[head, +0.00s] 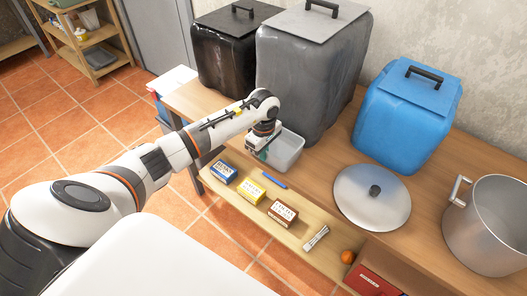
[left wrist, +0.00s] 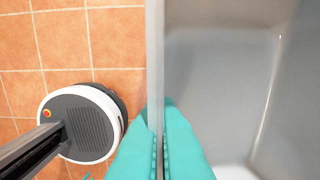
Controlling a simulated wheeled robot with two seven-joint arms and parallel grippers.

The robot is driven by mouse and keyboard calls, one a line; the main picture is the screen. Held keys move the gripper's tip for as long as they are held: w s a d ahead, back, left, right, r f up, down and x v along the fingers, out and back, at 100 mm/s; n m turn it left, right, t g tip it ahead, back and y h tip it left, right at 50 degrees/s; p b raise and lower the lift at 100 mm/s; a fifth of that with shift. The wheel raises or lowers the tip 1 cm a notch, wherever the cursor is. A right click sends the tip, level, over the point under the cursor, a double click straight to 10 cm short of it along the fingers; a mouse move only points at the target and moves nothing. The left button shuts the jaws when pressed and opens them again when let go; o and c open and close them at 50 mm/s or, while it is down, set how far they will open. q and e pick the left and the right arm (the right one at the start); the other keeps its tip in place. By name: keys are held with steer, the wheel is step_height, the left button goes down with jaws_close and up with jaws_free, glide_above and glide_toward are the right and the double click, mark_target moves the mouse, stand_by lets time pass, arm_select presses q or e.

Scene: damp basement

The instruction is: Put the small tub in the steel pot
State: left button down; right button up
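The small tub (head: 287,153) is a pale grey, open container at the table's front edge, in front of the grey bin. My left gripper (head: 262,150) is at its left side. In the left wrist view, the teal fingertips (left wrist: 160,150) are closed on the tub's wall, with the tub's inside (left wrist: 215,90) to the right. I cannot tell whether the tub touches the table. The steel pot (head: 490,232) stands open at the table's right end, with a side handle visible. My right gripper is not in view.
A round lid (head: 355,207) with a dark knob lies between tub and pot. A blue bin (head: 400,125), grey bin (head: 300,80) and black bin (head: 222,55) stand behind. A lower shelf (head: 262,215) holds small boxes, a tube and an orange fruit (head: 348,257).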

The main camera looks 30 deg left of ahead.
arm_select(q)
steer(key=shift+f, duration=0.2)
steer(key=c, duration=1.7)
jaws_free()
steer(key=shift+r, duration=0.1)
steer(key=shift+r, duration=0.55)
step_height(320, 180, up, 11)
steer(key=shift+r+b, duration=0.1)
steer(key=shift+b, duration=0.7)
steer(key=shift+d, duration=0.1)
